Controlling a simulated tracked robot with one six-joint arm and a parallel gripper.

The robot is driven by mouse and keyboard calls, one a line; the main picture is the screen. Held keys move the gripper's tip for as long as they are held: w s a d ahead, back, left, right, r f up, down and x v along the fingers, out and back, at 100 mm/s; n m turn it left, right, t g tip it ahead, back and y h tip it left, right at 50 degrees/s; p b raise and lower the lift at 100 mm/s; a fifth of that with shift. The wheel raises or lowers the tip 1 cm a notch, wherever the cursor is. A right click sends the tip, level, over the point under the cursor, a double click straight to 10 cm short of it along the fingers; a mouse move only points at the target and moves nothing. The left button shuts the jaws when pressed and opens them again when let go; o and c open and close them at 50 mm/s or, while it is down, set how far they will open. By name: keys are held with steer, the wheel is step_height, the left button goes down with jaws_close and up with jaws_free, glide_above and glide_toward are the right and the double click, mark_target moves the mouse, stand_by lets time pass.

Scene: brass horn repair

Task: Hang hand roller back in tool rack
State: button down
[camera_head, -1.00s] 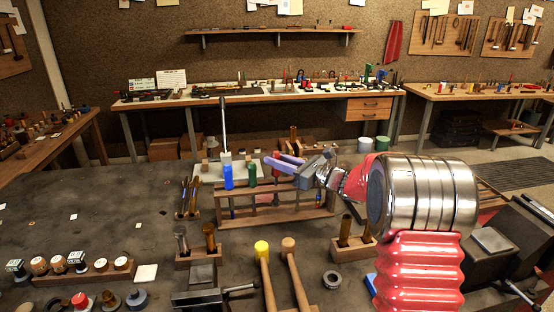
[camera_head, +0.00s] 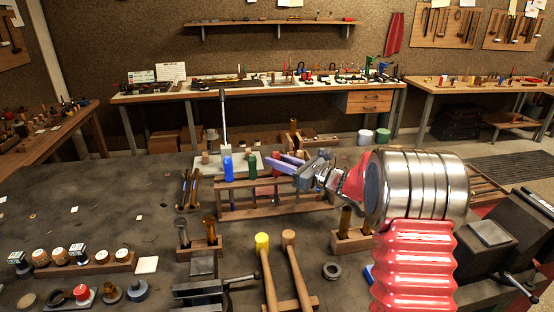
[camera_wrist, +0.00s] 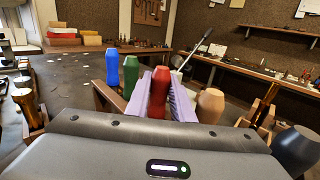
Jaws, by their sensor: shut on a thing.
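The wooden tool rack (camera_head: 262,211) stands on the dark bench in the middle of the head view. A blue-handled tool (camera_head: 228,170) and a green-handled tool (camera_head: 252,168) are upright at its left part. My gripper (camera_head: 280,160) has lavender fingers over the rack, right of the green handle. In the wrist view the fingers are shut on a red handle (camera_wrist: 159,93), apparently the hand roller's. The blue handle (camera_wrist: 112,66) and green handle (camera_wrist: 131,76) show to its left, a pale wooden handle (camera_wrist: 210,106) to its right. The roller's lower end is hidden.
A small wooden holder (camera_head: 200,246) is at front left, another holder (camera_head: 350,240) at front right. A vise (camera_head: 490,240) is at far right. The left bench top has clear room.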

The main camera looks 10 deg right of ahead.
steer(key=c, duration=1.5)
jaws_free()
steer(key=shift+f, duration=0.1)
steer(key=shift+o, duration=0.2)
steer(key=v, duration=1.4)
steer(key=shift+w, duration=0.1)
